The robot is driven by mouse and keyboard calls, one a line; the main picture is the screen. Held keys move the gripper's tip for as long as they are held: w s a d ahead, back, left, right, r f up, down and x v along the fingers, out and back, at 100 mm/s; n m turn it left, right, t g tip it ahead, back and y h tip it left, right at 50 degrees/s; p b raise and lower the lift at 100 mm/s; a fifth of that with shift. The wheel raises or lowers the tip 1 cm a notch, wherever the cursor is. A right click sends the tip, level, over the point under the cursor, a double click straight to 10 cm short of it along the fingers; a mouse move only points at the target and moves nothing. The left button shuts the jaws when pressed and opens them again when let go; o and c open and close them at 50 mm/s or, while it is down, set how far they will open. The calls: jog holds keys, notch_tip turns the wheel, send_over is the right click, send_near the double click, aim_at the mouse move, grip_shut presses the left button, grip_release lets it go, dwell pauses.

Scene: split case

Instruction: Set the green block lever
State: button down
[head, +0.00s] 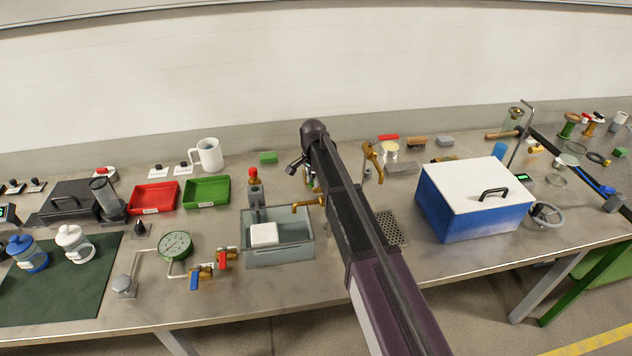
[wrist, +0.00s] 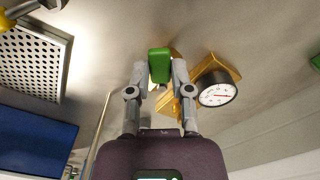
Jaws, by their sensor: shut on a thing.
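The green lever (wrist: 159,64) shows in the wrist view as a short rounded green grip. It lies between the two fingertips of my gripper (wrist: 160,72), which is shut on it. Behind it is a brass body (wrist: 169,103), and a round white-faced gauge (wrist: 215,95) with a black rim sits beside it on the right. How the lever joins the brass body is hidden by my fingers. In the head view my arm covers most of this place, and the lever cannot be made out there.
A perforated plate (head: 391,229) and a blue box with a white lid (head: 472,205) stand right of my arm. A grey basin (head: 281,252) with a brass spout (head: 308,203) is close on the left. A brass-coloured lever tap (head: 373,157) stands behind my arm.

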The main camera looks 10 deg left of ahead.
jog(key=m, duration=0.2)
jog(key=w+a+m, duration=0.1)
jog(key=shift+m, duration=0.4)
jog(key=shift+w+a+m, duration=0.1)
jog(key=shift+w+m, duration=0.2)
jog(key=shift+m, duration=0.55)
jog(key=shift+w+a+m, duration=0.1)
jog(key=shift+w+m, duration=0.15)
jog(key=shift+m, duration=0.6)
jog(key=c, duration=0.5)
grip_release()
jog(key=shift+s+n, duration=0.1)
jog(key=shift+n, duration=0.2)
